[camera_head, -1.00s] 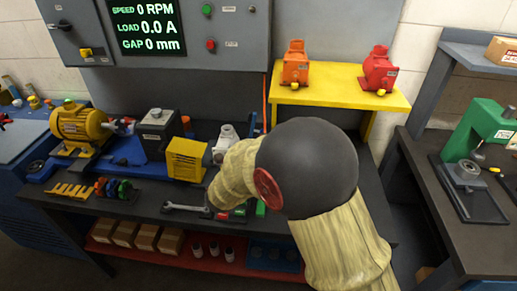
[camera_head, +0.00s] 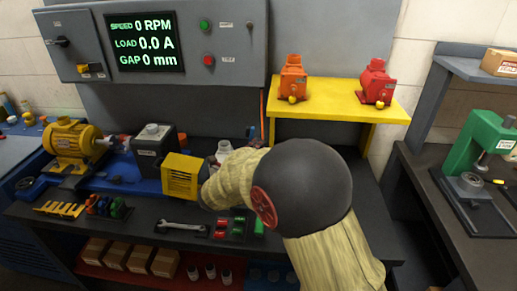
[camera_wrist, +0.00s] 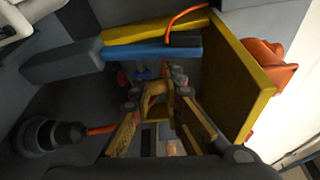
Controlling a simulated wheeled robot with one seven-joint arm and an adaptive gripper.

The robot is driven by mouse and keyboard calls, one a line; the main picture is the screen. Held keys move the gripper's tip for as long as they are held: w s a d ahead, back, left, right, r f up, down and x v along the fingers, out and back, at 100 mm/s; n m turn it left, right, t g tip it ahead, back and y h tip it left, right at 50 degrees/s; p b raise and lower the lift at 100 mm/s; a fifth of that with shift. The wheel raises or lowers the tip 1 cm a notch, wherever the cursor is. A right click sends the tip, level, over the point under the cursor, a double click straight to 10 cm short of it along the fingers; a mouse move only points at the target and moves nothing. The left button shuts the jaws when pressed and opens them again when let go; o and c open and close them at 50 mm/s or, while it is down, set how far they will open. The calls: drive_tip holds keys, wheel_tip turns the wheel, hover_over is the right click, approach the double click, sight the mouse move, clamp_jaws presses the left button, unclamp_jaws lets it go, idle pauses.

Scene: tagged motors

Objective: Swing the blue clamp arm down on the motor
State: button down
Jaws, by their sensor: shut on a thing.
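In the head view my arm hides the gripper. A yellow finned motor-like body (camera_head: 182,176) sits on the blue bed left of my arm, and a pale grey part (camera_head: 223,151) is partly hidden beside it.
The yellow stand (camera_head: 338,100) at the right carries an orange motor (camera_head: 293,78) and a red motor (camera_head: 376,82). A yellow motor (camera_head: 75,143) is at the left. A wrench (camera_head: 181,227) and coloured blocks (camera_head: 230,229) lie along the front. A green press (camera_head: 481,145) stands far right.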

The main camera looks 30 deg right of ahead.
sight(250, 138)
drive_tip(key=shift+w+a+r+n+p, duration=0.3)
drive_tip(key=shift+n+p, duration=0.4)
drive_tip(key=shift+p, duration=1.1)
drive_tip(key=n+p, duration=0.1)
drive_tip(key=p, duration=0.2)
drive_tip(key=w+a+n+t+h+p, duration=0.1)
drive_tip(key=n+p, duration=0.1)
drive_tip(key=p, duration=0.1)
drive_tip(key=a+r+n+p, duration=0.1)
drive_tip(key=p, duration=0.2)
drive_tip(key=shift+w+a+p, duration=0.15)
drive_tip(key=shift+p, duration=0.2)
drive_tip(key=w+a+f+n+t+p, duration=0.1)
drive_tip(key=n+p, duration=0.2)
drive_tip(key=w+a+f+n+t+p, duration=0.1)
drive_tip(key=a+n+p, duration=0.1)
drive_tip(key=n+p, duration=0.1)
drive_tip(key=w+a+f+n+t+p, duration=0.1)
drive_tip(key=a+n+t+p, duration=0.1)
drive_tip(key=n+p, duration=0.1)
drive_tip(key=shift+w+a+f+n+p, duration=0.15)
drive_tip(key=shift+w+f+n+p, duration=0.2)
drive_tip(key=shift+n, duration=0.45)
drive_tip(key=shift+w+a+f, duration=0.15)
drive_tip(key=shift+a+f, duration=0.15)
drive_tip(key=shift+f, duration=0.25)
drive_tip(key=shift+f, duration=0.1)
